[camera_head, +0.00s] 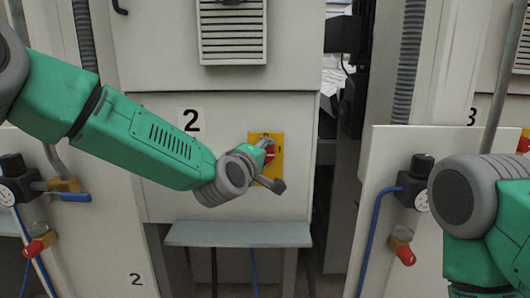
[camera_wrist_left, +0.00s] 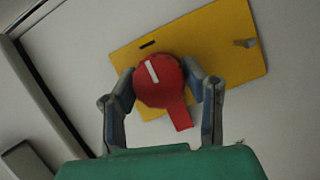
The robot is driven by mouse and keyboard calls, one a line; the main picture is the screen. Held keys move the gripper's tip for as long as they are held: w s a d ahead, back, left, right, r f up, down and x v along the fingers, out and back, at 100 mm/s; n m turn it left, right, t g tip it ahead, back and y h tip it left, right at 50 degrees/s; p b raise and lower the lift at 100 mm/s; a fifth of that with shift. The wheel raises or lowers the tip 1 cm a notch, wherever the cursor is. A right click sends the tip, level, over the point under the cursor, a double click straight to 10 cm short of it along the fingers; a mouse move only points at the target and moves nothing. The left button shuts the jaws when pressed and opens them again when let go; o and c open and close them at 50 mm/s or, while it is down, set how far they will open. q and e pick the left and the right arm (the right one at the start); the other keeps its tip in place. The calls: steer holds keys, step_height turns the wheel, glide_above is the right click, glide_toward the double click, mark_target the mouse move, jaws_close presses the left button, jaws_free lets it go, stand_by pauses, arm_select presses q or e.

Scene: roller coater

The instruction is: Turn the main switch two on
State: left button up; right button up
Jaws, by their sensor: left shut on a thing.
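The main switch two is a red rotary knob (camera_wrist_left: 158,82) with a white mark and a red tab, on a yellow plate (camera_wrist_left: 215,50). My left gripper (camera_wrist_left: 160,88) is shut on the knob, one finger on each side. In the head view my left gripper (camera_head: 268,163) and wrist partly cover the plate. My right arm shows at the right edge, but its gripper is out of view.
A narrow grey shelf (camera_head: 238,234) juts out below the switch. A vent grille (camera_head: 232,32) is above it. Gauges with valves and blue hoses stand at the left (camera_head: 14,190) and right (camera_head: 415,190). A dark gap lies right of the cabinet.

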arm_select(q)
steer(key=shift+s+d+f, duration=0.15)
steer(key=shift+s+f, duration=0.05)
steer(key=shift+f, duration=0.25)
steer(key=o, duration=1)
steer(key=shift+o, duration=0.6)
steer(key=shift+w+r, duration=0.15)
steer(key=shift+r, duration=0.05)
steer(key=v, duration=1.2)
steer(key=shift+f, duration=0.1)
